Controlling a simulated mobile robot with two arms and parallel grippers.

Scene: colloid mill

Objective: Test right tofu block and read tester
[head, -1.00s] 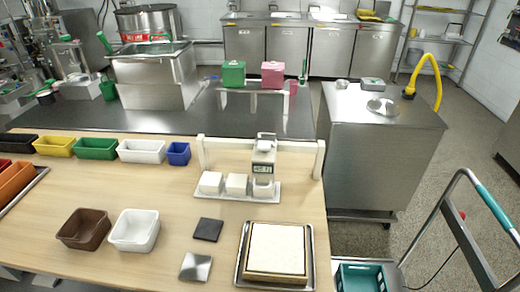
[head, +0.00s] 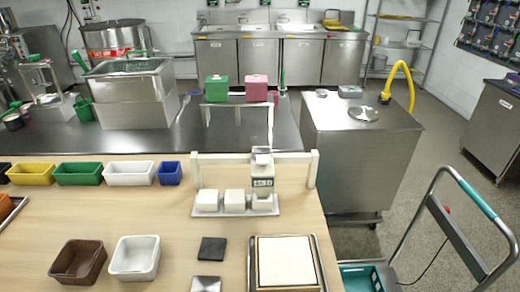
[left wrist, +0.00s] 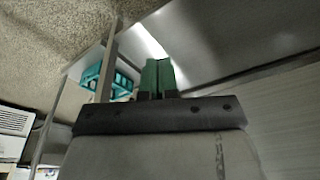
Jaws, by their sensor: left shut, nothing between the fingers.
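Two white tofu blocks sit side by side on a shallow metal tray (head: 222,214) on the wooden table; the left block (head: 207,200) and the right block (head: 235,200) are apart. The tester (head: 262,175), a light upright device with a small display (head: 263,183), stands at the tray's right end, beside the right block. The display's digits are too small to read. In the left wrist view my left gripper (left wrist: 157,66) has its green fingers together with nothing between them. Neither gripper shows in the head view.
A white frame (head: 313,170) stands behind the tray. A dark square plate (head: 212,249), a metal plate (head: 206,284) and a framed white slab (head: 286,262) lie in front. Brown (head: 78,262) and white (head: 135,258) bins stand left. A trolley (head: 455,215) stands right.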

